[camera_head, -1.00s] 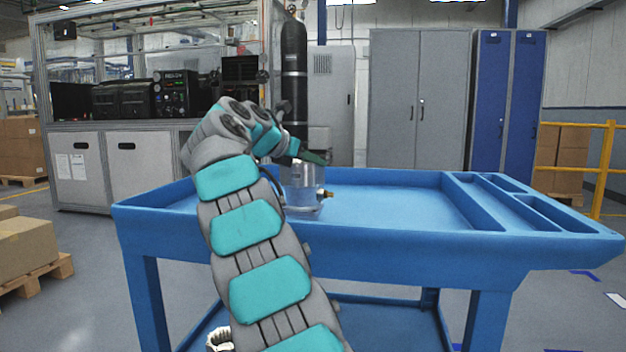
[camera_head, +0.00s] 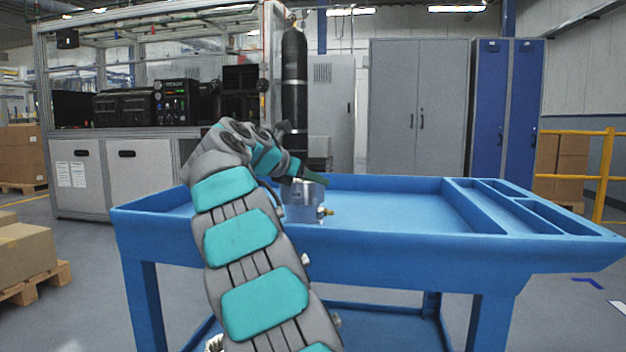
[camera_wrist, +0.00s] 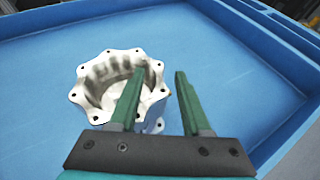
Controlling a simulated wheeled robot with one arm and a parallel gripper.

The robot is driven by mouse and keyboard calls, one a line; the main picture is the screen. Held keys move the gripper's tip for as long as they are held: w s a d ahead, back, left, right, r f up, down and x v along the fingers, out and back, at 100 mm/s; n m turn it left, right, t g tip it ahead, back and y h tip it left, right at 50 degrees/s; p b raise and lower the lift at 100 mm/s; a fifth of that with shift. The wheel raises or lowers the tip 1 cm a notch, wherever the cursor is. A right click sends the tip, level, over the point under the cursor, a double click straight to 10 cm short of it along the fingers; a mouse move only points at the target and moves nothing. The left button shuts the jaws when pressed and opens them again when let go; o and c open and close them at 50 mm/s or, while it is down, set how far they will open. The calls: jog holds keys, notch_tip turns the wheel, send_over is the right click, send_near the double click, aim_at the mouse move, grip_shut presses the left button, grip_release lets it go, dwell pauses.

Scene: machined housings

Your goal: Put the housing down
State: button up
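The housing (camera_wrist: 88,73) is a pale metal ring-like part with a scalloped, bolt-holed flange and an open bore. It appears upright on the blue cart's tray (camera_wrist: 230,98). In the head view the housing (camera_head: 303,210) shows below my gripper (camera_head: 312,182), with a brass fitting low on its right. In the wrist view my gripper (camera_wrist: 160,72) has its two green fingers apart. The left finger overlaps the near right part of the flange and bore. The right finger is outside, with blue tray visible between it and the rim. The housing's lower part is mostly hidden there.
The blue cart (camera_head: 400,240) has a raised rim, and narrow compartments (camera_head: 500,205) on its right side. The tray is bare right of the housing. Grey cabinets (camera_head: 418,110), blue lockers (camera_head: 505,110) and a black cylinder (camera_head: 294,85) stand behind.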

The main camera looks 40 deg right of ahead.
dwell(0.3)
jog(key=p+v, duration=0.2)
jog(key=v, duration=1)
jog(key=shift+w+r, duration=0.1)
jog(key=shift+d, duration=0.1)
